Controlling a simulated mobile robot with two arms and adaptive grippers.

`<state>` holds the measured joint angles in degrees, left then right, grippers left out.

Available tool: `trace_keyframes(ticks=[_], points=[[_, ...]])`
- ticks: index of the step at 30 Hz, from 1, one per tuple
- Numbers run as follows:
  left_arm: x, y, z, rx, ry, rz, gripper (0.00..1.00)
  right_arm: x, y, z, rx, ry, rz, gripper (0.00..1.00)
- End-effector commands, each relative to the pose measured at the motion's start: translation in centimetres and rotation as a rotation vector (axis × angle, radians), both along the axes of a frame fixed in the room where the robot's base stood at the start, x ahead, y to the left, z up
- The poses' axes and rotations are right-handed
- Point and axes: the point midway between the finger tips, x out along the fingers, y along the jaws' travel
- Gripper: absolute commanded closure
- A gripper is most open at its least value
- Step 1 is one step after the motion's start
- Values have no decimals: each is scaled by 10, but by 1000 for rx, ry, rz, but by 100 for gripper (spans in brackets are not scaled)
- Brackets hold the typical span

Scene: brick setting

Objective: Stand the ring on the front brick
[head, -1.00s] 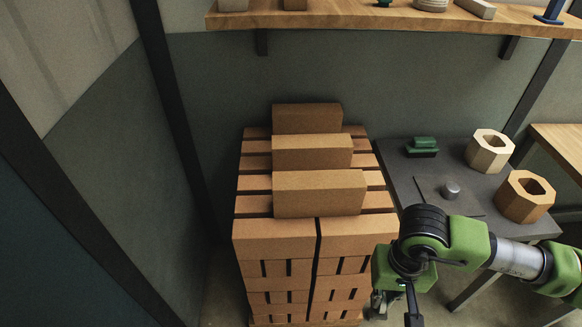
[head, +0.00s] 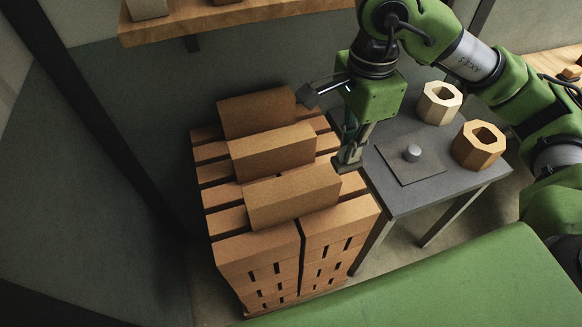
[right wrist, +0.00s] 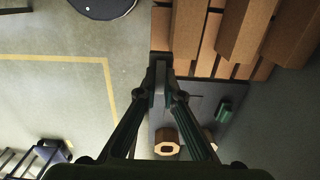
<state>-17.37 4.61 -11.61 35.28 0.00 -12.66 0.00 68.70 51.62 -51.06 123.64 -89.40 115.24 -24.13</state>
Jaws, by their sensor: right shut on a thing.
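The front brick (head: 292,195) lies on the slatted top of the brick stack, nearest me in a row of three bricks. My right gripper (head: 349,160) is just right of it, beside the stack and above the edge of the dark table. Its fingers are shut on a small grey thing (right wrist: 159,84), too narrow and shaded to identify. A pale hexagonal ring-shaped block (head: 439,103) and a browner one (head: 479,146) stand on the table, apart from the gripper. I cannot tell which thing is the task's ring. My left gripper is not in view.
The middle brick (head: 272,151) and back brick (head: 256,113) stand behind the front one. The dark table (head: 405,201) carries a thin plate with a grey knob (head: 412,153). A green block (right wrist: 225,110) shows in the wrist view. A wooden shelf (head: 180,30) runs above.

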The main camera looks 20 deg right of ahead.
Motion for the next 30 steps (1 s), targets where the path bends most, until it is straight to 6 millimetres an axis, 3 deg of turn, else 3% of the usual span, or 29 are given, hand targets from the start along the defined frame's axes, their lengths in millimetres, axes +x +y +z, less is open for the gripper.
trace_keyframes(ticks=[7,12,22,30], points=[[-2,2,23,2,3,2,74,31,53,-24,4,7,5,100],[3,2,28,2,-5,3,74,45,73,-58,3,7,2,100],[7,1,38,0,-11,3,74,58,92,-86,0,4,3,100],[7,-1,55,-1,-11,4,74,58,90,-115,-1,1,2,100]])
